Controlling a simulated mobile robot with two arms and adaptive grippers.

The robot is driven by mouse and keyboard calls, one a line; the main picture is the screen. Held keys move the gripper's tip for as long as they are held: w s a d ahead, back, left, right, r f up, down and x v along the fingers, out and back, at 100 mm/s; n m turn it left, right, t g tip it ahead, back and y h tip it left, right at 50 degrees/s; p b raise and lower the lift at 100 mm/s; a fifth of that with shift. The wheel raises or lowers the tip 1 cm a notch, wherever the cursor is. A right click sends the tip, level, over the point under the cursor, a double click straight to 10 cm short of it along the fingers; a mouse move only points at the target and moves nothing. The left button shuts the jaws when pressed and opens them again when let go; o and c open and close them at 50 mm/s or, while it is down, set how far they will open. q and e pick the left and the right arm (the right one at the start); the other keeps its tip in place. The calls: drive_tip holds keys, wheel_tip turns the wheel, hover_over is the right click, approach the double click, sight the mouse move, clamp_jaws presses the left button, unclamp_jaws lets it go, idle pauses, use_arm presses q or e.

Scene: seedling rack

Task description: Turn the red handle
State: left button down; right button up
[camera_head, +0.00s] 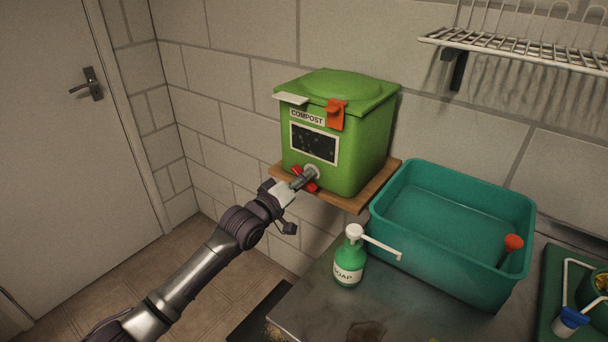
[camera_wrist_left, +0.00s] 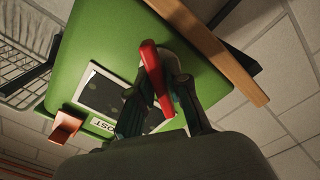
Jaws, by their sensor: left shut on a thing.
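The red handle (camera_head: 305,180) sits on the grey tap low on the front of the green compost bin (camera_head: 362,155). My left gripper (camera_head: 292,188) is at the tap and partly covers it in the head view. In the left wrist view the red handle (camera_wrist_left: 153,76) lies between the fingers of my left gripper (camera_wrist_left: 160,105), which is shut on it. The handle stands at a slant in both views. The tap body is mostly hidden behind the handle and fingers in the wrist view. My right gripper is not in view.
The bin stands on a small wooden shelf (camera_head: 352,206) against the block wall. A soap bottle (camera_head: 348,262) with a long spout and a teal basin (camera_head: 455,275) stand on the metal counter to the right. A wire rack (camera_head: 510,52) hangs above. A door (camera_head: 60,150) is at the left.

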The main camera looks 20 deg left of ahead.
use_arm(q)
drive_tip(key=m+p, duration=0.1)
drive_tip(key=m, duration=0.3)
drive_tip(key=m+p, duration=0.1)
drive_tip(key=m, duration=0.2)
drive_tip(key=m+p, duration=0.1)
drive_tip(key=m, duration=0.6)
drive_tip(key=shift+m, duration=0.4)
drive_tip(key=m, duration=0.3)
drive_tip(key=shift+m+p, duration=0.3)
drive_tip(key=shift+p, duration=0.1)
drive_tip(key=m, duration=0.3)
drive_tip(key=shift+m, duration=0.3)
drive_tip(key=m, duration=0.4)
drive_tip(key=shift+f, duration=0.1)
drive_tip(key=shift+m, duration=1.8)
